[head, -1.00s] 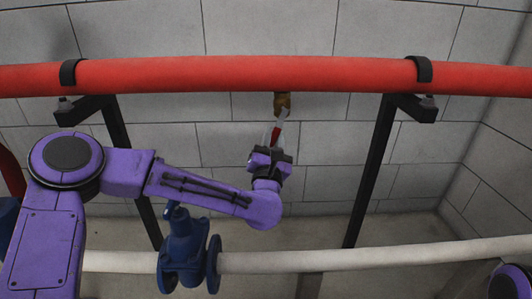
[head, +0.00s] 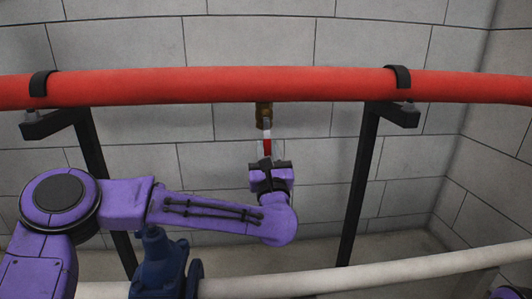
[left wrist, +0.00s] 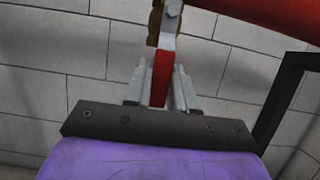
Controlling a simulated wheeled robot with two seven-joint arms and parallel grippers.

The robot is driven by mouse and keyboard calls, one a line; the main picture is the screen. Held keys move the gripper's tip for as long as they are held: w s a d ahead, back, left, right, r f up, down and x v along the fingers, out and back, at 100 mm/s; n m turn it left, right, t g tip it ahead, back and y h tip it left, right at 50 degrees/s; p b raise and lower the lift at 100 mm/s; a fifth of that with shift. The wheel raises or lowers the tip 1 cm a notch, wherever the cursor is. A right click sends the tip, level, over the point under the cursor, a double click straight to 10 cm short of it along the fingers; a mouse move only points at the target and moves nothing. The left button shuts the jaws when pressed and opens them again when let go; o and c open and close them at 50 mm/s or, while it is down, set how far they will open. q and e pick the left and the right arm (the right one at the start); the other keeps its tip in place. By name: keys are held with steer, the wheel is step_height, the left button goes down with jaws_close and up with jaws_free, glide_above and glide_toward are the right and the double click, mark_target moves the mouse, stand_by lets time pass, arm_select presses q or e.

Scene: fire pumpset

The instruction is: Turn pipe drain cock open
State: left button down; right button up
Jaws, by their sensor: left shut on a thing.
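The drain cock has a brass body (head: 264,115) hanging under the red pipe (head: 190,86). Its red-sleeved lever (head: 267,144) points nearly straight down, and the red sleeve also shows in the left wrist view (left wrist: 162,78). My left gripper (head: 267,153) comes from below and is shut on the lever. In the left wrist view its grey fingers (left wrist: 161,88) stand on both sides of the sleeve. The brass body shows at the top of that view (left wrist: 155,22). My right gripper is not in view.
Black brackets (head: 357,190) carry the red pipe in front of a grey block wall (head: 300,40). A blue valve (head: 158,265) and a white pipe (head: 400,270) run low in front. Open space lies around the cock.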

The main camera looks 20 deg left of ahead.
arm_select(q)
steer(key=shift+r, duration=0.45)
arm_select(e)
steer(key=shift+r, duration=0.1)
arm_select(q)
steer(key=c, duration=1)
jaws_free()
steer(key=shift+f, duration=0.2)
steer(key=v, duration=1)
steer(key=shift+s+d+f+p, duration=0.1)
steer(key=shift+s+p, duration=0.1)
steer(key=shift+p, duration=0.2)
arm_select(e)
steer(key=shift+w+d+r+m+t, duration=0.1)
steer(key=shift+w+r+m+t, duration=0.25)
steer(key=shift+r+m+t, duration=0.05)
